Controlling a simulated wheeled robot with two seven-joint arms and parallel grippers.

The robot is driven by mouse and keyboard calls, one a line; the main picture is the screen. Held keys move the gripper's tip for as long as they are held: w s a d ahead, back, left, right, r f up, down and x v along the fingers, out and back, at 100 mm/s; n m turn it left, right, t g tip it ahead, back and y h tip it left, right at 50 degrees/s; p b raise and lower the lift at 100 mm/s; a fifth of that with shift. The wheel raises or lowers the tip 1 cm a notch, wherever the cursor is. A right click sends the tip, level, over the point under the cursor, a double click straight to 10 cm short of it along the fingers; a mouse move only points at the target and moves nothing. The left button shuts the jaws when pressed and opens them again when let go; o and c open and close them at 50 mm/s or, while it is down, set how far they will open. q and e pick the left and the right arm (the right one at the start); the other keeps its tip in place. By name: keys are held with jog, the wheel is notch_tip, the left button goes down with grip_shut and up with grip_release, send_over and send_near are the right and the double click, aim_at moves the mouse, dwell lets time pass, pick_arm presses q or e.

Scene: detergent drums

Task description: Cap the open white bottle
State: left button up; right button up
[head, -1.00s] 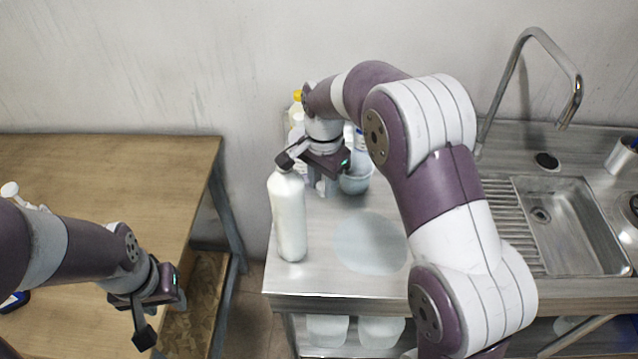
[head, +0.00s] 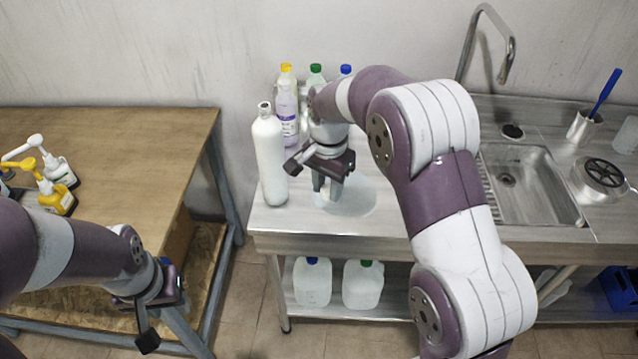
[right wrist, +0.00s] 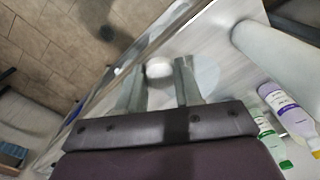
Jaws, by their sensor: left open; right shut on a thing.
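The open white bottle (head: 270,162) stands upright near the left edge of the steel counter, its narrow neck uncovered. It shows as a large pale cylinder (right wrist: 278,52) at the right of the right wrist view. My right gripper (head: 328,188) is right of the bottle and apart from it, above the counter. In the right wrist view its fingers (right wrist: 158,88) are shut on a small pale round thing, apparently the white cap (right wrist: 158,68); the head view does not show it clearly. My left gripper (head: 162,315) is open and empty, low in front of the wooden table.
Bottles with yellow (head: 286,68), green (head: 315,69) and blue (head: 346,70) caps stand behind. A pale round patch (head: 360,203) lies on the counter (head: 405,225). The sink (head: 520,185) is right. Pump bottles (head: 57,200) stand on the wooden table (head: 120,150). Jugs (head: 312,284) sit below.

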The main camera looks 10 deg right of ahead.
jog(key=shift+w+f+n, duration=0.2)
jog(key=shift+w+n, duration=0.2)
jog(key=shift+n, duration=0.2)
jog(key=f+n, duration=0.1)
jog(key=w+f+n+b, duration=0.1)
jog(key=f, duration=0.1)
jog(key=w+f+n, duration=0.1)
jog(key=shift+f+n, duration=0.35)
jog(key=shift+n, duration=0.05)
pick_arm(q)
notch_tip(320, 180, down, 10)
jog(key=w+b, duration=0.1)
jog(key=b, duration=0.8)
jog(key=shift+f, duration=0.15)
pick_arm(e)
jog(key=s+d+f+n, duration=0.2)
jog(key=s+f, duration=0.1)
jog(key=f, duration=0.7)
jog(key=s+d+f+n, duration=0.2)
jog(key=s+d+f, duration=0.1)
jog(key=f, duration=0.7)
jog(key=shift+f+n, duration=0.2)
jog(key=shift+n, duration=0.1)
jog(key=shift+s, duration=0.15)
